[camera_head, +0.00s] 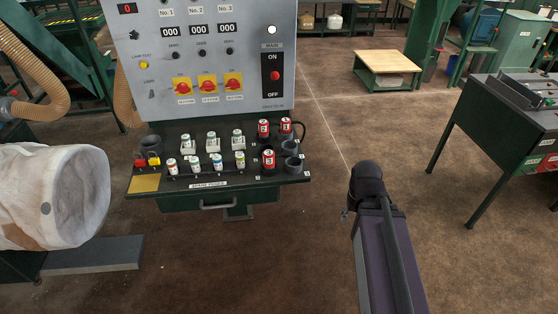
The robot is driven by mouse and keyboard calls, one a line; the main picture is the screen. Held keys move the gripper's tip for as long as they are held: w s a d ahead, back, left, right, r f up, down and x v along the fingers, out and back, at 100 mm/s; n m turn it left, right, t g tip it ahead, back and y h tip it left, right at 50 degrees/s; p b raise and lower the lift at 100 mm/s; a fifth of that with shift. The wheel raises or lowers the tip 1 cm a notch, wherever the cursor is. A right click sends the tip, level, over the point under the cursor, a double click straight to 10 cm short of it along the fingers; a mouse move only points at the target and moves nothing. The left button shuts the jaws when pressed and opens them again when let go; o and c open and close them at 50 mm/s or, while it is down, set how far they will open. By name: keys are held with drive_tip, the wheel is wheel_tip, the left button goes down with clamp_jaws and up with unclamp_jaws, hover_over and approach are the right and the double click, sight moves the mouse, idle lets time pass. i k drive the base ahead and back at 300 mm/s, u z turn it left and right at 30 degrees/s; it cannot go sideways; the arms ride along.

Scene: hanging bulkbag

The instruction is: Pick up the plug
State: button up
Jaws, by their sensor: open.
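No part in view can be surely told as the plug. Candidates stand on the dark shelf (176,196) under the control panel. Red cylinders with white labels stand at the right: two at the back (264,128) (285,126) and one in front (268,159). A black cable loop (304,131) shows beside the back right one. My arm reaches up from the bottom, right of and apart from the shelf. My gripper's jaws cannot be made out.
White-bodied fuses (212,142) stand on the shelf among dark cups (293,164). The grey control panel (205,60) rises behind. A dark green bench (500,115) stands at right. The brown floor between is clear.

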sight(270, 156)
drive_tip(key=z, duration=0.15)
drive_tip(key=k, duration=1.15)
drive_tip(key=u, duration=0.55)
drive_tip(key=i, duration=1)
drive_tip(key=u, duration=0.05)
